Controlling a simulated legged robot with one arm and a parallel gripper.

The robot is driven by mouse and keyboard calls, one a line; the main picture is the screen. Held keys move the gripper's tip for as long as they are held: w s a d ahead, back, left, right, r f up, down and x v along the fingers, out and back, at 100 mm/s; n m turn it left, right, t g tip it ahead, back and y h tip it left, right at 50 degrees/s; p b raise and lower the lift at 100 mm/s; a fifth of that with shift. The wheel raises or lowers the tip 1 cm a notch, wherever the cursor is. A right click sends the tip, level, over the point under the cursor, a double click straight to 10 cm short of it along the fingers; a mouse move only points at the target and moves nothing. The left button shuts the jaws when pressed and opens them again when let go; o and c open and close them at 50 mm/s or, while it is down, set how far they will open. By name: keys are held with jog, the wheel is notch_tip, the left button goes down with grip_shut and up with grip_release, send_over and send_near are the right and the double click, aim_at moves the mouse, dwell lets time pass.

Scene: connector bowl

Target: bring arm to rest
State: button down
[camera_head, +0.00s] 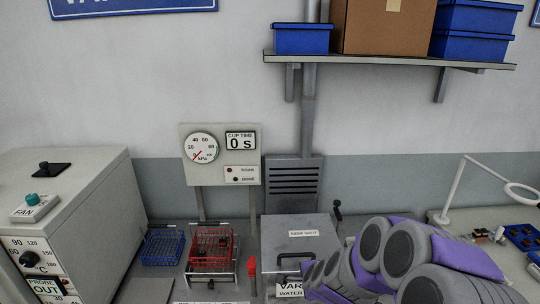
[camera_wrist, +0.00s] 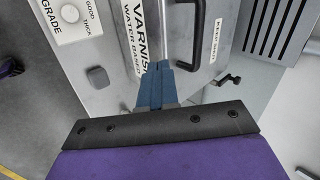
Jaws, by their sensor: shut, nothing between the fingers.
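My gripper (camera_wrist: 155,88) shows in the wrist view as two blue-grey fingers pressed together, with nothing between them. It is in front of a grey metal box labelled VARNISH, beside the black handle on its lid. My arm, purple and grey, lies folded across the lower right of the head view, and the gripper itself cannot be made out there. The varnish box (camera_head: 290,245) has its lid down, with a "keep shut" label on it. My arm hides part of its right side.
A red wire basket (camera_head: 210,247) and a blue wire basket (camera_head: 162,247) stand left of the varnish box. A grey oven-like cabinet (camera_head: 75,210) is at far left. A gauge panel (camera_head: 220,154) stands behind. A shelf (camera_head: 390,60) with boxes is above. A lamp (camera_head: 455,190) stands at right.

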jog(key=s+a+r+n+g+y+b, duration=0.1)
jog(key=s+a+r+n+g+b, duration=0.15)
jog(key=s+n, duration=0.35)
jog(key=s+a+r+n+g+y+b, duration=0.1)
jog(key=s+a+r+n+g, duration=0.15)
jog(key=s, duration=0.65)
jog(key=s+d+n+g+h+b, duration=0.1)
jog(key=s+d+n+g+b, duration=0.1)
jog(key=s, duration=1)
jog(key=s+d+r+n+g+h+b, duration=0.1)
jog(key=s+d+n+g, duration=0.2)
jog(key=s, duration=0.9)
jog(key=d+n, duration=0.1)
jog(key=n, duration=0.2)
jog(key=shift+s+d+r+h+b, duration=0.15)
jog(key=shift+s+d+h+b, duration=0.15)
jog(key=shift+h+b, duration=0.1)
jog(key=c, duration=1.9)
grip_release()
